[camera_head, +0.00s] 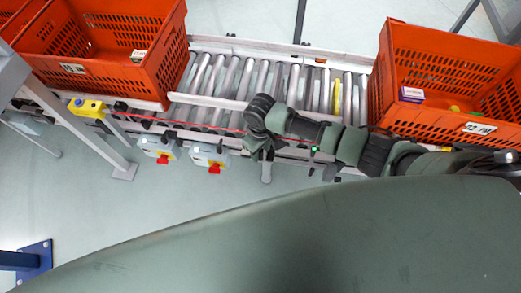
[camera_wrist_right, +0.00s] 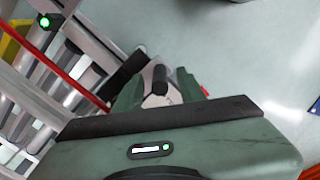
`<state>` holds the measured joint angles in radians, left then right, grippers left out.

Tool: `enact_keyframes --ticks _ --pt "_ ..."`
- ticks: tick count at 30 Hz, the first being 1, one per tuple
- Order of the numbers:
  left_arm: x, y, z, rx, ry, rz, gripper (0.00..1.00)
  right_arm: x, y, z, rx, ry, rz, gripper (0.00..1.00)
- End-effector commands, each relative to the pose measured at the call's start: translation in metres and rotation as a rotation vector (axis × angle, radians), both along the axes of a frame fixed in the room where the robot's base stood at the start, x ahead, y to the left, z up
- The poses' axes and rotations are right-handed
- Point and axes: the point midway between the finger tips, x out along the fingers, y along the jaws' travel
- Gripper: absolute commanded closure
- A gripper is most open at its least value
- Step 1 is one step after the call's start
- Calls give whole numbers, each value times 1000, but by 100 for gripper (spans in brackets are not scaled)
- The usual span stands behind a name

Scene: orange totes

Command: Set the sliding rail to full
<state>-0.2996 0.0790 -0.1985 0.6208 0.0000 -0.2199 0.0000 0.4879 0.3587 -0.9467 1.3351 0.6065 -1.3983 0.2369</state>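A pale rail (camera_head: 212,101) lies along the roller conveyor between the two totes, and its right end meets my right arm. I cannot tell for certain whether it is the sliding rail. My right gripper (camera_head: 262,152) points down at the conveyor's near edge, partly hidden by its own wrist. In the right wrist view, the green fingers of my right gripper (camera_wrist_right: 160,88) stand on either side of a grey piece with a black knob (camera_wrist_right: 160,82). Whether they touch it is unclear. My left gripper is not in view.
Orange totes stand at the left (camera_head: 120,75) and right (camera_head: 430,105) of the conveyor rollers (camera_head: 225,75). A thin red line (camera_head: 205,128) runs along its near side. Grey boxes with red buttons (camera_head: 210,155) hang there, beside a yellow box (camera_head: 87,107). Floor in front is clear.

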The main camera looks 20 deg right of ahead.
Motion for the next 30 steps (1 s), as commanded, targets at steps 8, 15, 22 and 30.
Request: enact_keyframes --ticks 8,15,22,30 --pt "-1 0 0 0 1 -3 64 0 0 -1 0 0 0 74" --pt "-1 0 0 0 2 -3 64 0 0 0 0 0 0 100" --pt "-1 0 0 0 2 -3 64 0 0 0 0 0 0 100" --pt "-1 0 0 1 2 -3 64 0 0 0 0 0 0 100"
